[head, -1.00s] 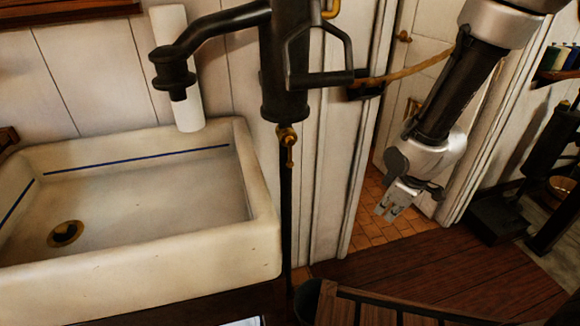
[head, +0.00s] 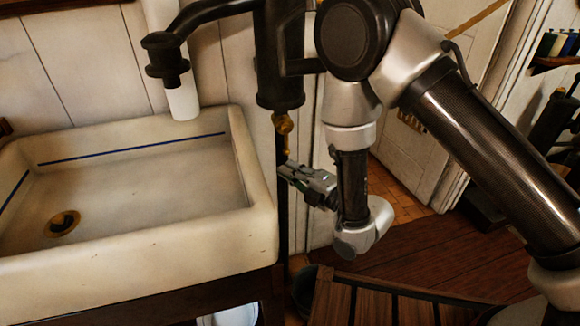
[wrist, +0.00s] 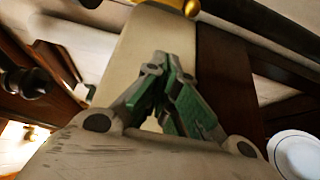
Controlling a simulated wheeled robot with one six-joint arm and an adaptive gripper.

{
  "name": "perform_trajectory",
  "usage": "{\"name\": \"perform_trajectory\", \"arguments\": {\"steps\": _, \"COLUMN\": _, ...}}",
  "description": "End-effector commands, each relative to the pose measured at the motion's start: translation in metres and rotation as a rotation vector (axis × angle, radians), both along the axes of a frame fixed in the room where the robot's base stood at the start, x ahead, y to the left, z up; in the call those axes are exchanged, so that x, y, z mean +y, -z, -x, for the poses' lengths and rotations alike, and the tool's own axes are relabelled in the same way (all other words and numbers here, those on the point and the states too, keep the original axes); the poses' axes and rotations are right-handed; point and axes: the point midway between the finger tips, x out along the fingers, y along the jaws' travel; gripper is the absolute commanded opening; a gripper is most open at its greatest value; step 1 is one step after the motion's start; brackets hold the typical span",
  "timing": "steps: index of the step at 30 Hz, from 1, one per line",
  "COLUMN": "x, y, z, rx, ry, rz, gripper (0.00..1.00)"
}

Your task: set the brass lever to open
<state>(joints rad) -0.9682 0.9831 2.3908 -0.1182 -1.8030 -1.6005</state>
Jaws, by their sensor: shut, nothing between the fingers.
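The brass lever (head: 284,136) hangs on a small brass valve on the dark pipe just below the black pump body, right of the sink. My gripper (head: 290,172) is shut and empty. Its fingertips point left and are a little below the lever in the head view; I cannot tell whether they touch the pipe. In the wrist view the shut fingertips (wrist: 160,62) meet at mid-picture. Brass of the valve (wrist: 182,5) shows at the top edge there, partly cut off.
The pump (head: 278,60) stands above the valve with its spout over the white sink (head: 262,215). A dark bucket (head: 305,290) and slatted wood stand below my gripper. A white round dish (wrist: 298,153) shows low right in the wrist view. A doorway lies behind my arm.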

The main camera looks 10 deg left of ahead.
Motion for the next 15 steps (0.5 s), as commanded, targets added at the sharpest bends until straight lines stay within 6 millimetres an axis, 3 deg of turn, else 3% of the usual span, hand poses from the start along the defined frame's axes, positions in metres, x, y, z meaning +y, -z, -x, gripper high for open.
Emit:
{"name": "perform_trajectory", "arguments": {"steps": 11, "x": 0.071, "y": -0.001, "z": -0.037, "rx": 0.000, "ry": -0.001, "rz": -0.004, "gripper": 0.00}}
{"name": "perform_trajectory", "arguments": {"steps": 12, "x": 0.073, "y": -0.001, "z": -0.042, "rx": 0.001, "ry": 0.002, "rz": -0.002, "gripper": 0.00}}
{"name": "perform_trajectory", "arguments": {"steps": 15, "x": 0.057, "y": 0.000, "z": -0.053, "rx": 0.003, "ry": 0.004, "rz": 0.002, "gripper": 0.00}}
